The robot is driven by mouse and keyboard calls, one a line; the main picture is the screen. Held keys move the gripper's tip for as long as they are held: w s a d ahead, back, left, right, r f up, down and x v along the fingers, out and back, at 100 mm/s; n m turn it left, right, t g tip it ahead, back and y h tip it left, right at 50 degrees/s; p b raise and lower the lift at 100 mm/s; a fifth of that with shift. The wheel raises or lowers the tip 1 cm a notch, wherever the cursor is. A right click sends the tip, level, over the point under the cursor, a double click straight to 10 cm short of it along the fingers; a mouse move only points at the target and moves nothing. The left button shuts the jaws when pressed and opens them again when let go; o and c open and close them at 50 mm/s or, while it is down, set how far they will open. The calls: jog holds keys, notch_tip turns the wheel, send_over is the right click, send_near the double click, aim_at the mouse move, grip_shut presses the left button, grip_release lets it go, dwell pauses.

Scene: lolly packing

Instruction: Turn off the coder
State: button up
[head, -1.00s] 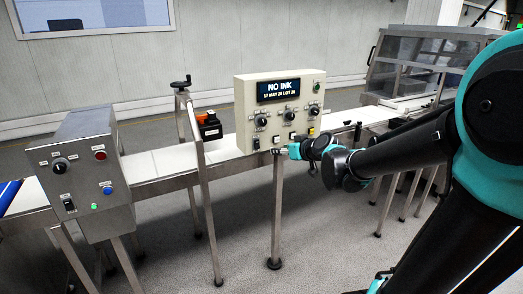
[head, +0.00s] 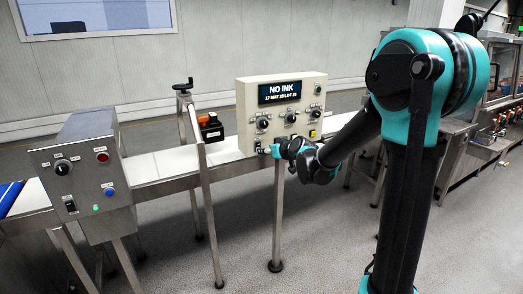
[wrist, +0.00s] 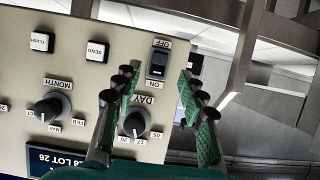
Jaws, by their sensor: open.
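The coder (head: 243,110) is a beige box with knobs and a lit display (head: 280,92) reading "NO INK" and "17 MAY 26 LOT 26". Its panel (wrist: 95,65) appears upside down in the wrist view. A black rocker switch (wrist: 158,62) there sits between the OFF and ON labels; which side is pressed I cannot tell for sure. My gripper (head: 266,150) is at the panel's lower left corner in the head view. In the wrist view my gripper (wrist: 157,80) is open and empty, its green-padded fingers on either side of the switch. Contact is unclear.
Close to the switch are the DAY knob (wrist: 135,123), the MONTH knob (wrist: 52,108) and the SEND button (wrist: 96,51). A metal post (head: 279,215) rises below the coder.

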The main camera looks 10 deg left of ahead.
jog(key=x, duration=0.5)
jog(key=shift+w+a+f, duration=0.1)
jog(key=shift+w+a, duration=0.05)
jog(key=shift+w, duration=0.05)
jog(key=shift+c, duration=0.6)
